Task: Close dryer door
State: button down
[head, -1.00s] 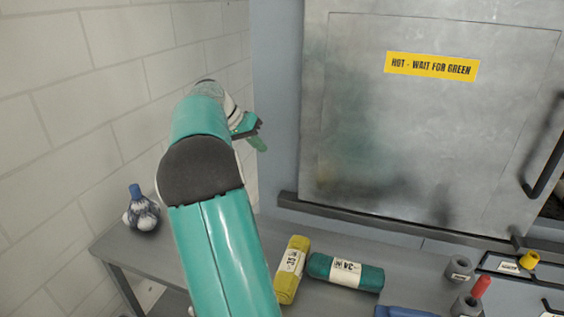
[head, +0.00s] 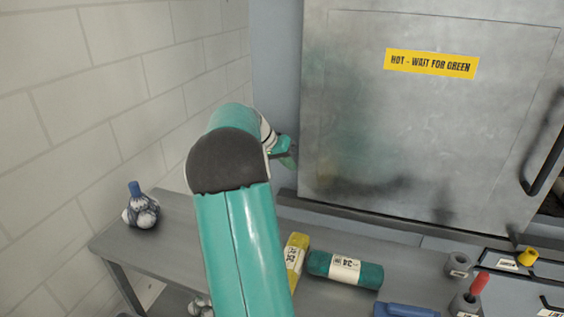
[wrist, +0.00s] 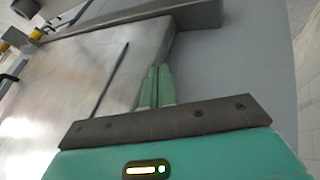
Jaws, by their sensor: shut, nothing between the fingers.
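The dryer door (head: 440,120) is a large grey metal panel with a yellow "HOT - WAIT FOR GREEN" label (head: 431,64) and a dark bar handle (head: 545,160) at its right. A dark gap shows beside its lower right edge. My gripper (head: 290,152) is at the door's left edge in the head view, partly hidden behind my arm. In the wrist view my gripper (wrist: 157,72) has its two green fingers together and empty, in front of the metal panel (wrist: 100,75) near its edge. I cannot tell whether the fingers touch it.
A grey bench (head: 165,235) below holds a yellow roll (head: 294,262), a teal roll (head: 345,269), a blue item (head: 405,311), and a tied bundle (head: 140,210). Grey cups (head: 458,265) stand at the right. A brick wall (head: 100,90) bounds the left.

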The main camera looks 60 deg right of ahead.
aim_at(518, 206)
jog(key=shift+s, duration=0.15)
jog(key=s+d, duration=0.3)
jog(key=s, duration=1.7)
jog(key=s+d, duration=0.3)
jog(key=s, duration=1.8)
jog(key=s+d, duration=0.4)
jog(key=s, duration=1.7)
jog(key=shift+s, duration=0.25)
jog(key=shift+s+a+r, duration=0.1)
jog(key=shift+s+r, duration=0.1)
jog(key=shift+s, duration=0.05)
jog(key=shift+s, duration=0.1)
